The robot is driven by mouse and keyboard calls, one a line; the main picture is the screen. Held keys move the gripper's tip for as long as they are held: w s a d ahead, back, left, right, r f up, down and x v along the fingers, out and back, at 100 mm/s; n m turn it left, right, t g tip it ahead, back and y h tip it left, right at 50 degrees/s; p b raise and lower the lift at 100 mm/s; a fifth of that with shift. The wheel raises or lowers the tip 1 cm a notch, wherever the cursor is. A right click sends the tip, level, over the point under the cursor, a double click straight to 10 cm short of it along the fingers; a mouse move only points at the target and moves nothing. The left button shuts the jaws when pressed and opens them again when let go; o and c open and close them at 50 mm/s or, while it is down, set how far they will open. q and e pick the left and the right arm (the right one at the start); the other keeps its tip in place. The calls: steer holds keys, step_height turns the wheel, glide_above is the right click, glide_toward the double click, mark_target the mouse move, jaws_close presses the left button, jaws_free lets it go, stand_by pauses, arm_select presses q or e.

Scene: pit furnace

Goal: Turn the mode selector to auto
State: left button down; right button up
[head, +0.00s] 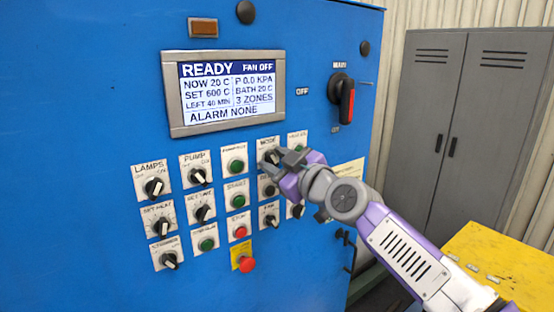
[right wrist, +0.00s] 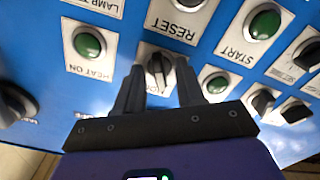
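The mode selector is a small dark knob on a white plate labelled MODE (head: 267,143), in the top row of the blue panel. My right gripper (head: 276,158) is at this knob in the head view and covers most of it. In the right wrist view the selector knob (right wrist: 159,72) sits between the two dark fingers of my right gripper (right wrist: 160,80). The fingers are apart, one on each side, with a visible gap to the knob. The knob's pointer setting is not readable. My left gripper is not in view.
Nearby are the green HEAT ON button (right wrist: 87,43), the RESET control (right wrist: 186,8) and the green START button (right wrist: 263,24). The display (head: 226,92) reads READY. A red-handled main switch (head: 346,103) sticks out at the upper right. A grey cabinet (head: 462,120) stands behind.

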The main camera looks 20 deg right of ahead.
steer(key=shift+c, duration=0.4)
jaws_close()
steer(key=shift+m, duration=0.3)
steer(key=m, duration=1.1)
steer(key=shift+d+p, duration=0.1)
steer(key=shift+p, duration=0.3)
steer(key=shift+m, duration=0.3)
steer(key=shift+o, duration=0.4)
jaws_free()
